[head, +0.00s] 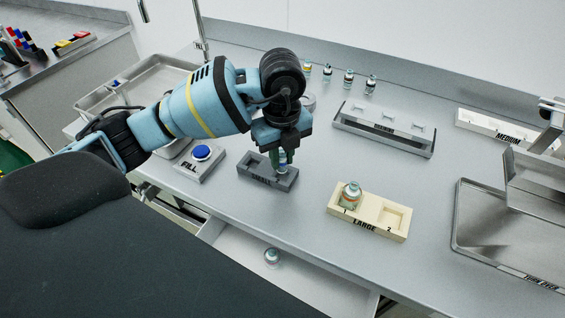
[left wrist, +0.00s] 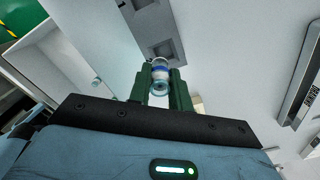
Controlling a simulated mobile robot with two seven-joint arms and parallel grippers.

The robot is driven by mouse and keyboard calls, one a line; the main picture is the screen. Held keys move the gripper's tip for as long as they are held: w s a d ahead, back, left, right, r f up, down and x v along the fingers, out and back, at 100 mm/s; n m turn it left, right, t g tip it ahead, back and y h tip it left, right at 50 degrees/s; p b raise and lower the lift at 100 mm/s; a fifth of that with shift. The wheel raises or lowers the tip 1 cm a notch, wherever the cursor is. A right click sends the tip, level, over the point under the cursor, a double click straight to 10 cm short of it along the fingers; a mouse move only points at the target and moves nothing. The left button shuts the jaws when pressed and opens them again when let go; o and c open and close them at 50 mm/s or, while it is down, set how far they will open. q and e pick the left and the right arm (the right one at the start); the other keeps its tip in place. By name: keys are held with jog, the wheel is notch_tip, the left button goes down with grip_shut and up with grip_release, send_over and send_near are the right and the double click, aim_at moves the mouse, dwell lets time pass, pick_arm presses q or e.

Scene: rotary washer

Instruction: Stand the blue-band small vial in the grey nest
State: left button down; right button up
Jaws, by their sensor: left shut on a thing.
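The blue-band small vial (head: 283,167) is upright between the fingers of my left gripper (head: 281,157), which is shut on it. In the left wrist view the vial (left wrist: 160,75) shows its blue band between the green fingers (left wrist: 160,88). The grey nest (head: 256,178), marked SMALL, has two pockets; the left one looks empty. The vial is at the nest's right pocket, which the gripper and vial partly hide in the head view. I cannot tell whether its base touches the nest. The nest also shows in the left wrist view (left wrist: 151,29). My right gripper is not in view.
A blue FILL button (head: 202,152) stands left of the nest. A cream LARGE nest (head: 367,224) holds a larger vial (head: 350,194) in slot 1. Several small vials (head: 348,79) stand at the back. A grey rack (head: 384,132) is behind right. Another vial (head: 272,257) lies below in front.

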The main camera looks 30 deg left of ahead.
aim_at(282, 165)
pick_arm(q)
jog(key=shift+w, duration=0.2)
jog(key=shift+w+a+f, duration=0.15)
jog(key=shift+f, duration=1.65)
jog(key=shift+f, duration=0.15)
jog(key=c, duration=1.3)
grip_release()
notch_tip(282, 165, up, 12)
jog(key=shift+r+p, duration=0.2)
jog(key=shift+p, duration=0.25)
